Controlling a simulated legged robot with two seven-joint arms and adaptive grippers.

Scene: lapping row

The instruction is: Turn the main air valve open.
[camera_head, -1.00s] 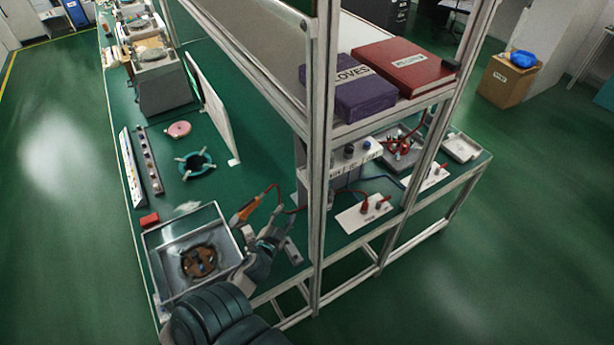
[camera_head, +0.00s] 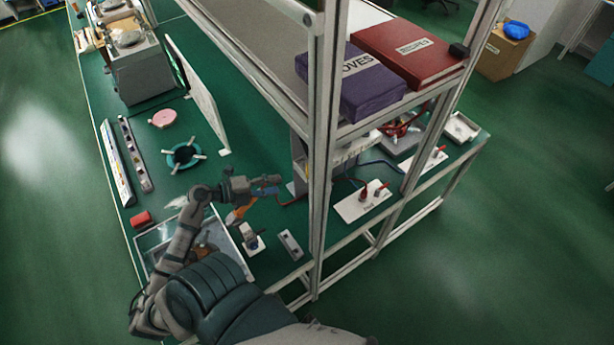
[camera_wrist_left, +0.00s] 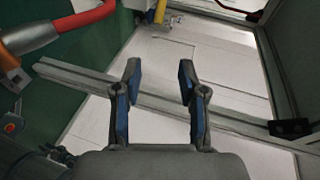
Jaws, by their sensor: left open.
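I cannot identify the main air valve with certainty. In the left wrist view a small yellow part (camera_wrist_left: 160,12) beside a metal fitting shows at the top edge, beyond my fingers. My left gripper (camera_head: 272,187) is over the green bench, left of the shelf post, pointing towards the unit behind that post. In the left wrist view the left gripper (camera_wrist_left: 158,82) has its two blue-padded fingers apart with nothing between them. A pale surface and a grey metal rail (camera_wrist_left: 80,75) lie behind the fingers. My right gripper is not in view.
The shelf post (camera_head: 322,150) stands close to my left gripper. An orange tool (camera_head: 238,214) lies beneath it. A red hose end (camera_wrist_left: 70,25) shows at upper left in the wrist view. A white plate with red plugs (camera_head: 362,202) lies right of the post.

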